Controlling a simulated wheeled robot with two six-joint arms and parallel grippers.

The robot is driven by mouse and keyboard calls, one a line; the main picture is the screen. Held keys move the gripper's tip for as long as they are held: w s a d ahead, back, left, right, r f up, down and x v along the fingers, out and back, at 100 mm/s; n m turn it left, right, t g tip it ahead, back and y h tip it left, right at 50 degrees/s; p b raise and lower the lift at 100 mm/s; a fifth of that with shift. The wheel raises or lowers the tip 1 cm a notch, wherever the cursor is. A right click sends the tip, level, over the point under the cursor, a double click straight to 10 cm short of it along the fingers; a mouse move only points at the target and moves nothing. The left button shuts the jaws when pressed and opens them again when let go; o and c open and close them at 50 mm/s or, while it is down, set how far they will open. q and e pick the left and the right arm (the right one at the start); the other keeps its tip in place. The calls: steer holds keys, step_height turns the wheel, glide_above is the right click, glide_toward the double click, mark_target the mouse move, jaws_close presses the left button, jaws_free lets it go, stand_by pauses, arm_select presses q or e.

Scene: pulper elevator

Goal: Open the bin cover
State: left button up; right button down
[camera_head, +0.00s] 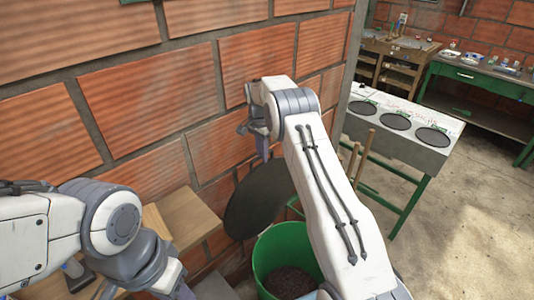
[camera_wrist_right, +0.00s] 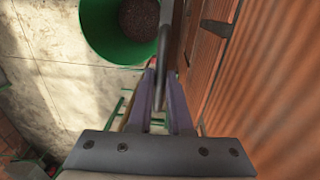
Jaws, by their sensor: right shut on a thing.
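The bin cover (camera_head: 258,203) is a dark round disc. In the head view it stands tilted steeply, raised off the bin between the brick wall and my right forearm. My right gripper (camera_head: 263,150) is at the cover's upper edge, partly hidden by its own wrist. In the right wrist view my right gripper (camera_wrist_right: 163,80) is shut on the cover (camera_wrist_right: 164,45), which shows almost edge-on between the two fingers. The green bin (camera_head: 268,248) stands below, its mouth uncovered and dark grainy matter inside. The bin (camera_wrist_right: 96,40) also shows in the wrist view. My left arm is at lower left, its fingers out of sight.
The brick wall (camera_head: 150,90) runs close behind the cover. A wooden ledge (camera_head: 187,215) is left of the cover. A white bench with round black plates (camera_head: 395,120) on green legs stands to the right. Concrete floor (camera_head: 470,220) is open at right.

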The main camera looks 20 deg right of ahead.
steer(key=shift+s+a+f, duration=0.1)
steer(key=shift+a+f, duration=0.05)
steer(key=shift+f, duration=0.2)
steer(key=c, duration=0.8)
jaws_free()
steer(key=shift+c, duration=0.2)
steer(key=shift+r, duration=0.1)
steer(key=shift+r, duration=0.1)
steer(key=shift+r, duration=0.25)
step_height(320, 180, up, 10)
steer(key=w+b, duration=0.1)
